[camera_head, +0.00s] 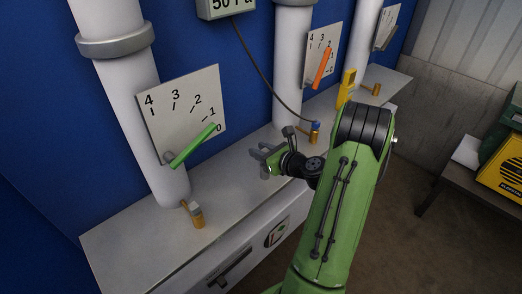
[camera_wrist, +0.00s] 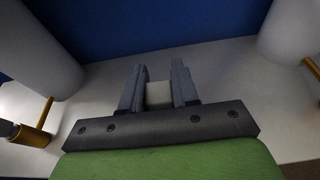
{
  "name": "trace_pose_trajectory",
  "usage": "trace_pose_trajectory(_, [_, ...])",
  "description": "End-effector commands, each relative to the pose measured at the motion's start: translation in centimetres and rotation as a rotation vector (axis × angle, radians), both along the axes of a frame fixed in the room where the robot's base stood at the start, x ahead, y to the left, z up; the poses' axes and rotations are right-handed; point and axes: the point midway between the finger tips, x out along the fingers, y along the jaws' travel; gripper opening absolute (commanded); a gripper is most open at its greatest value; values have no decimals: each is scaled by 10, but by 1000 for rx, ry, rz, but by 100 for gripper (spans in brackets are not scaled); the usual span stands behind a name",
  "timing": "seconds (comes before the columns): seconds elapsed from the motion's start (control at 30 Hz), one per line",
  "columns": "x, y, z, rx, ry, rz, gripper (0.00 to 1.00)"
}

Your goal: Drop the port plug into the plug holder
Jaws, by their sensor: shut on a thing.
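My gripper (camera_head: 266,157) reaches over the pale shelf in the head view, between the left and middle white columns. In the wrist view its two grey fingers (camera_wrist: 159,88) are shut on a small light-grey block, which I take to be the port plug (camera_wrist: 159,95). The plug is mostly hidden by the fingers in the head view. I cannot make out a plug holder in either view.
Brass ports sit at the column bases: left (camera_head: 197,216), middle (camera_head: 314,137) with a blue-ended hose, and right (camera_head: 374,89). A pale shelf (camera_head: 130,246) runs along the blue wall. A yellow device (camera_head: 346,88) stands on it. A side table with a yellow case (camera_head: 504,168) is at right.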

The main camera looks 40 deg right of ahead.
Motion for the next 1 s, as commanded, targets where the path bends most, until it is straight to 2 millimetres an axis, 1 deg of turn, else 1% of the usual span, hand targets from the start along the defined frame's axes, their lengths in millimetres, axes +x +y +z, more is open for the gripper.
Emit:
trace_pose_trajectory(0.93, [0, 0, -25, 0, 0, 0, 0])
trace_pose_trajectory(0.97, [0, 0, -24, 0, -1, 0, 33])
trace_pose_trajectory(1.0, [0, 0, -24, -1, -1, 0, 39])
